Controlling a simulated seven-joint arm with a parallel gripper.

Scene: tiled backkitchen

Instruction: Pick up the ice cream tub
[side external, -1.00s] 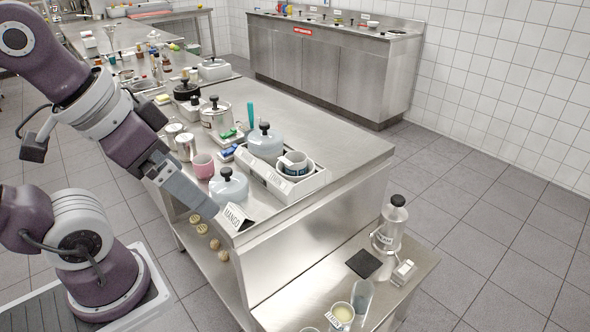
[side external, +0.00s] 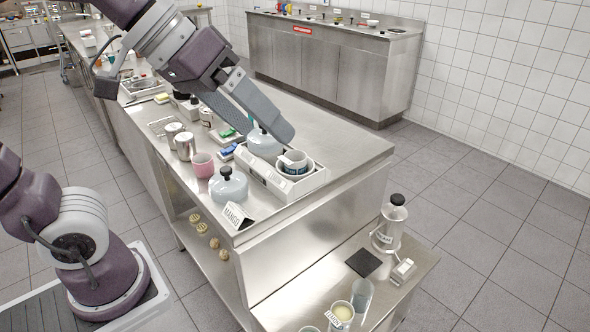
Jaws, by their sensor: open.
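My gripper (side external: 268,128) is open and empty, with its fingers pointing down and right above the back of the white tray (side external: 306,187). One finger partly covers a blue-grey round container with a black knob (side external: 262,148) in the tray; I cannot tell whether they touch. A second blue-grey container with a black knob (side external: 228,190) stands left of the tray. No readable label shows which one is the ice cream tub.
A pink cup (side external: 203,166), metal canisters (side external: 185,147) and small blue and green boxes (side external: 227,153) crowd the counter left of the tray. A MANGO sign (side external: 235,215) stands at the front edge. The counter behind and right of the tray (side external: 345,138) is clear. A lower table holds a glass jar (side external: 390,228).

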